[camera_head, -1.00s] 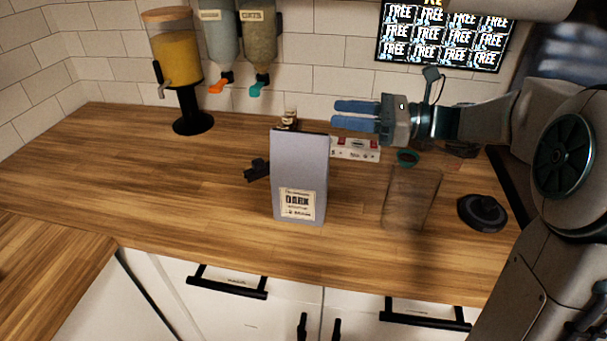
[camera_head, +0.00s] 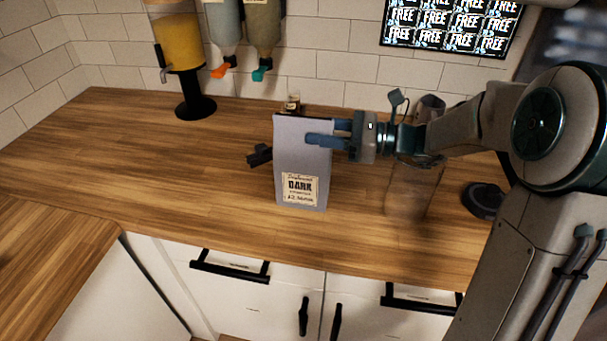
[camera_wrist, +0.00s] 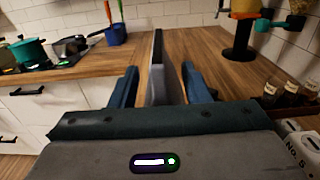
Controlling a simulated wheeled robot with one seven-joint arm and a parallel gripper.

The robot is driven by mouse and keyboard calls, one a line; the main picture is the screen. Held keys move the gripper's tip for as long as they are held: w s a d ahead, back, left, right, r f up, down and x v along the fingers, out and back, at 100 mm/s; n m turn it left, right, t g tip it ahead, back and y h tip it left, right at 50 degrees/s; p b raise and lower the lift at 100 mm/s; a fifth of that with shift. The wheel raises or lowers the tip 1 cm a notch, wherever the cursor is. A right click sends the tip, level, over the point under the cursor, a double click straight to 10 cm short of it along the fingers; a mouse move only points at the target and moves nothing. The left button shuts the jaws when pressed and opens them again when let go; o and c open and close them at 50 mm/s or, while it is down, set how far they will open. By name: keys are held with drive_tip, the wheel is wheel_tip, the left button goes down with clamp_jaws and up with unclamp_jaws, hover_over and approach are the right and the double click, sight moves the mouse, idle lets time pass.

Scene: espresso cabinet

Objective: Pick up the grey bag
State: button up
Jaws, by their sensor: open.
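The grey bag (camera_head: 297,158) stands upright on the wooden counter, with a cream "DARK" label low on its front. My gripper (camera_head: 322,132) is open at the bag's upper right side. One blue finger passes in front of the bag; the other is partly hidden behind it. In the wrist view the bag (camera_wrist: 157,80) shows edge-on between the two open fingers of my gripper (camera_wrist: 160,76), with a visible gap on each side.
A clear container (camera_head: 412,190) and a black round object (camera_head: 483,200) stand right of the bag. A black object (camera_head: 260,155) lies left of it, and a small bottle (camera_head: 292,104) stands behind. A juice dispenser (camera_head: 177,45) is farther back. The left counter is clear.

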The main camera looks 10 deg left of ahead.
drive_tip(key=shift+a, duration=1.25)
clamp_jaws()
